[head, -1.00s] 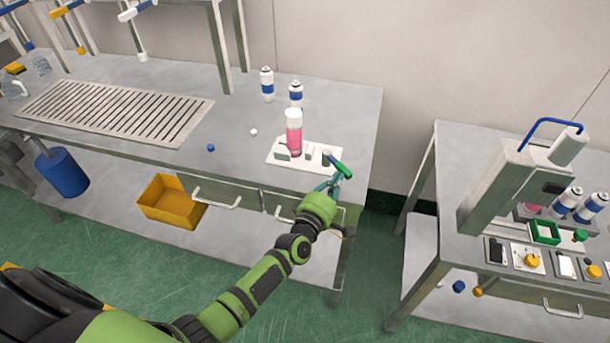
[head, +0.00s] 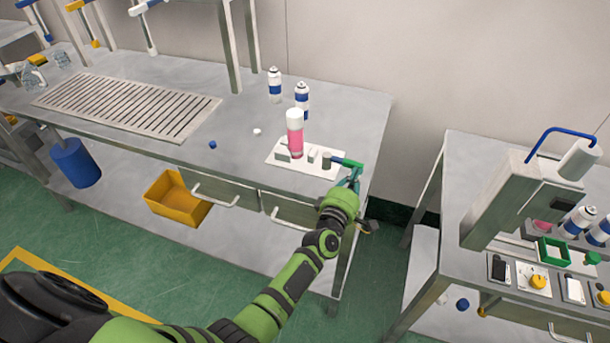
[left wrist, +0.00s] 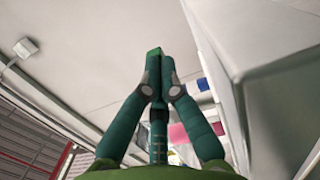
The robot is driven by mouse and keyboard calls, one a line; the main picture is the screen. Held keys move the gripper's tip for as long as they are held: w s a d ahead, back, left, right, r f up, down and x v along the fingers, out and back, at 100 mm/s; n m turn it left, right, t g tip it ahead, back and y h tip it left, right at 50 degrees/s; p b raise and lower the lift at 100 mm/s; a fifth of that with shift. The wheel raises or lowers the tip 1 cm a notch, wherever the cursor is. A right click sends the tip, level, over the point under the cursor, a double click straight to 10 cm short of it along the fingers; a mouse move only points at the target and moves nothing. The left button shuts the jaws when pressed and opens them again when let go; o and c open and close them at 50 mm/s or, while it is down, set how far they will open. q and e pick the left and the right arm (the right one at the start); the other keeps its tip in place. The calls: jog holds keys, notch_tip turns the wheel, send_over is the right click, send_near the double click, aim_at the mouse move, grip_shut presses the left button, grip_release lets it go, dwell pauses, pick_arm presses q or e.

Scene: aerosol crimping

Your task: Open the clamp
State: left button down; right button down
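The clamp is a white base plate (head: 283,163) with small white blocks and a grey post at the right front of the left bench. A pink can with a white cap (head: 295,140) stands upright on it. The clamp's green handle (head: 345,161) sticks out to the right from the grey post. My left gripper (head: 355,175) is at the outer end of the handle. In the left wrist view its two teal fingers (left wrist: 160,75) come together at the tips, with a bright green bit of the handle (left wrist: 153,52) between them. My right gripper is not in view.
Two white and blue cans (head: 302,97) stand behind the clamp. A small white cap (head: 257,132) and a blue cap (head: 212,145) lie to its left. A crimping machine (head: 510,200) stands on the right bench, across a gap.

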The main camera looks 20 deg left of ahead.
pick_arm(q)
jog(key=shift+w+d, duration=0.1)
jog(key=shift+w, duration=0.1)
dwell(0.5)
jog(key=shift+s, duration=0.6)
jog(key=s, duration=1.1)
jog(key=shift+w, duration=0.1)
